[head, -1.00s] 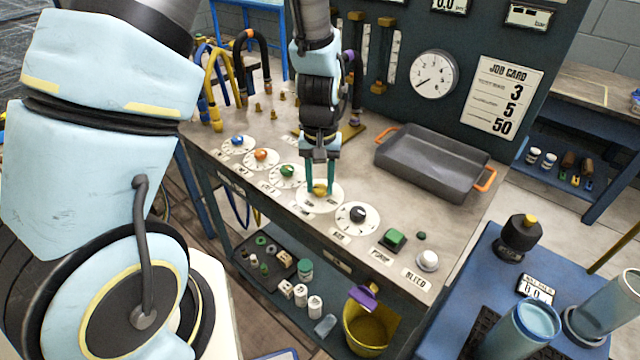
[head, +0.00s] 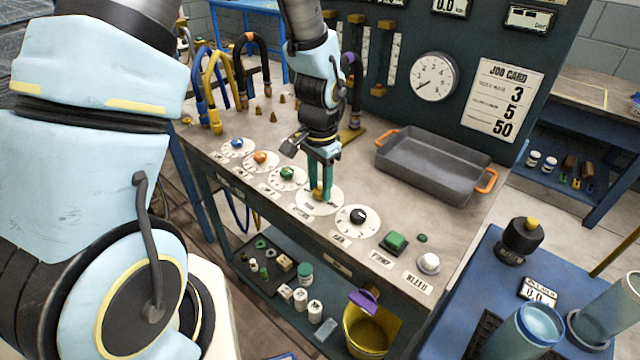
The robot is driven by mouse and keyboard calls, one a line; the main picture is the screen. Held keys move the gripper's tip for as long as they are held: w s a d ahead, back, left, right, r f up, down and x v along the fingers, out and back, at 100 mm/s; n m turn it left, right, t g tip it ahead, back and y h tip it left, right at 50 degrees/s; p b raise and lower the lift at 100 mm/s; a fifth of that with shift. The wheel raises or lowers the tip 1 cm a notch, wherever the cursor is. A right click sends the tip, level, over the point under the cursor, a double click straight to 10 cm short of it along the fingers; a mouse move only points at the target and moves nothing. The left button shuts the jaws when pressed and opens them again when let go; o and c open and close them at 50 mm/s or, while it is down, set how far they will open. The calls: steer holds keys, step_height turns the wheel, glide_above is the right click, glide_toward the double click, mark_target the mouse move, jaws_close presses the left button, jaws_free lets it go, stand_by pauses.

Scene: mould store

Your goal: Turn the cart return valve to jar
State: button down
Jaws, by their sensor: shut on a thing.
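My gripper (head: 320,192) points down over the bench front, its green fingers shut on a yellow valve knob (head: 317,194). The knob sits on a white round dial (head: 334,203), fourth from the left in the row of dials. The fingers cover most of the knob, so I cannot tell where it points. The small labels beside this dial are too small to read surely.
Blue (head: 237,143), orange (head: 260,157) and green (head: 287,174) knobs stand to the left; a black knob (head: 357,215) is close on the right. Beyond it are a green button (head: 395,242) and white knob (head: 428,262). A grey tray (head: 432,168) lies behind.

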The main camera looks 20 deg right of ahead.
mark_target(320, 189)
stand_by(0.4)
steer(key=shift+c, duration=2.3)
jaws_free()
step_height(320, 189, up, 11)
steer(key=b, duration=0.1)
steer(key=shift+b, duration=0.35)
steer(key=shift+f, duration=0.1)
